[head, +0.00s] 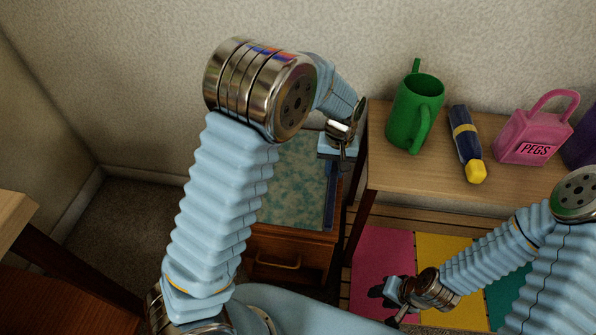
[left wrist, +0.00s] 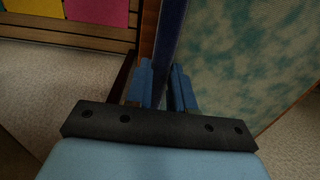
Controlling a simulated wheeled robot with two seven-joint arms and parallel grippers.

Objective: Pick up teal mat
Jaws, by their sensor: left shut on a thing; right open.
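The teal mat (head: 506,295) lies at the lower right of the head view, beside a yellow mat (head: 440,252) and a pink mat (head: 380,265). My right arm hides part of it. My right gripper (head: 388,306) is open over the pink mat, left of the teal one. My left gripper (head: 343,148) is shut on the blue rim of a mottled teal tray (head: 300,180). The left wrist view shows the rim (left wrist: 171,35) between the left fingers (left wrist: 166,88), with the mottled surface to its right.
A wooden shelf (head: 400,180) carries a green watering can (head: 415,105), a blue-and-yellow torch (head: 465,140) and a pink PEGS bag (head: 535,135). A wooden drawer unit (head: 290,250) stands under the tray. Bare carpet (head: 130,215) lies to the left.

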